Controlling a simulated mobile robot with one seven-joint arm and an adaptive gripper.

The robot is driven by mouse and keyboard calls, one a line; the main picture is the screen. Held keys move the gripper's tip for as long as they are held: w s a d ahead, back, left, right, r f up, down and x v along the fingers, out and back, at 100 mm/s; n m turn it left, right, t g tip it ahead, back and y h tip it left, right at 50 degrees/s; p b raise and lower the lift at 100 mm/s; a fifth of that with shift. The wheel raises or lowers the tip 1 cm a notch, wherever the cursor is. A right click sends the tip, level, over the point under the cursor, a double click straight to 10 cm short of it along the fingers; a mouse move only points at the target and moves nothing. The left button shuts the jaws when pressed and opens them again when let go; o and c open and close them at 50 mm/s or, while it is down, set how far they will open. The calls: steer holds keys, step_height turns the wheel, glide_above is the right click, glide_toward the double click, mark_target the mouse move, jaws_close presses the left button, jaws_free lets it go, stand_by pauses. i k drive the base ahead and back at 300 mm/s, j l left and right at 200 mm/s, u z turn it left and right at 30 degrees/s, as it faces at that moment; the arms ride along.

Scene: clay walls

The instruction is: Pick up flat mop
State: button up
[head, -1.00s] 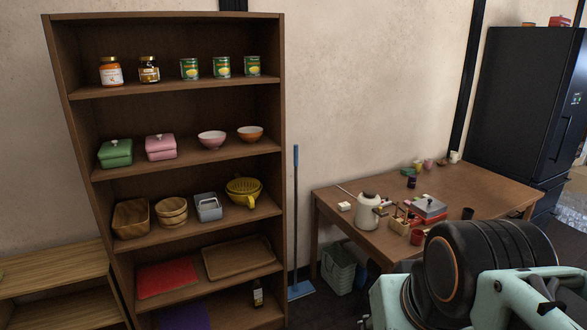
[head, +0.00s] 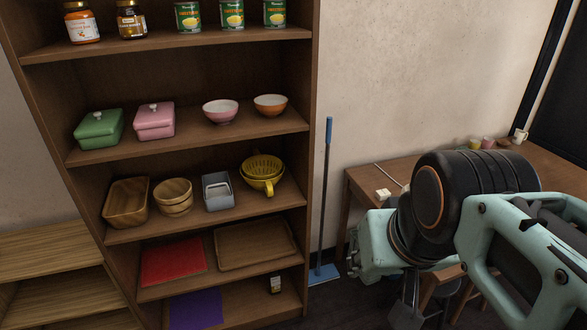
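The flat mop (head: 323,200) stands upright in the narrow gap between the shelf unit and the table. My arm is at the right, in front of the table, and apart from the mop. A dark grey part below my wrist, seemingly my gripper (head: 406,308), is cut by the lower edge. Its fingertips do not show clearly, so I cannot tell whether it is open. The mop stands left of it.
A tall brown shelf unit (head: 312,110) with jars, cans, bowls, boxes and trays stands left of the mop. A wooden table (head: 362,180) is at the right, partly hidden by my arm. A low wooden shelf (head: 45,245) is at far left. Some dark floor shows before the mop.

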mark_target(318, 275)
steer(key=i+l+u, duration=0.15)
steer(key=i+u, duration=0.2)
steer(key=i+l+u, duration=0.35)
steer(key=i+j, duration=0.05)
